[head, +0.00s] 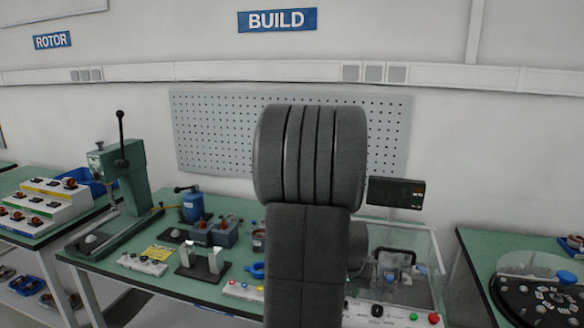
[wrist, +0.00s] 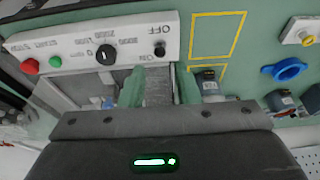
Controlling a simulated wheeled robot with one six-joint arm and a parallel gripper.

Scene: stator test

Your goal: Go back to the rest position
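My gripper (wrist: 160,85) shows in the wrist view as two green fingers with a gap between them. It is open, and I see nothing held between the fingers. Behind the fingers is the lower edge of a white control panel (wrist: 205,37) with a red button, a green button, a black knob and an ON/OFF switch. In the head view my raised dark arm fills the middle and the gripper is hidden behind it. The same panel (head: 390,317) shows in part at the lower right of my arm.
The green bench (head: 130,281) holds a lever press (head: 126,180), a blue device (head: 193,206) and a clear-covered test box (head: 425,262). A blue ring (wrist: 285,71) lies at the wrist view's right. A small screen (head: 396,193) stands behind; another table (head: 470,250) is at right.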

